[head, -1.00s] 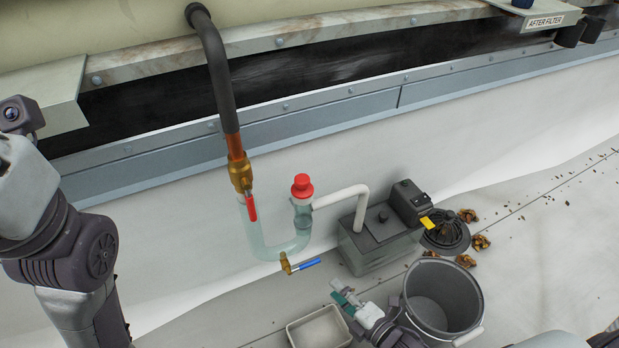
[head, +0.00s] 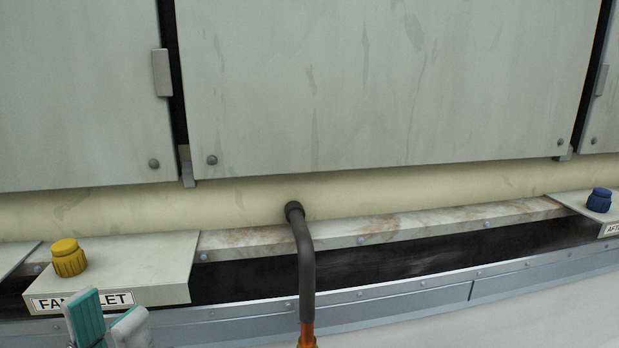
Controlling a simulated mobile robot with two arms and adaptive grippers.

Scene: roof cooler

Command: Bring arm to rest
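My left gripper (head: 107,322) shows at the bottom left edge of the head view, with teal pads on grey fingers. Its two fingertips stand apart with a narrow gap, and nothing shows between them. They are in front of the label below the yellow knob and cover part of its text. The rest of my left arm is below the picture. My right gripper and arm are not in the picture.
A ledge with a yellow knob (head: 69,258) and a partly hidden label (head: 60,302) is close behind my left gripper. A black pipe (head: 305,265) bends down at the middle. A blue knob (head: 599,200) is at right. Grey panels (head: 390,80) fill the top.

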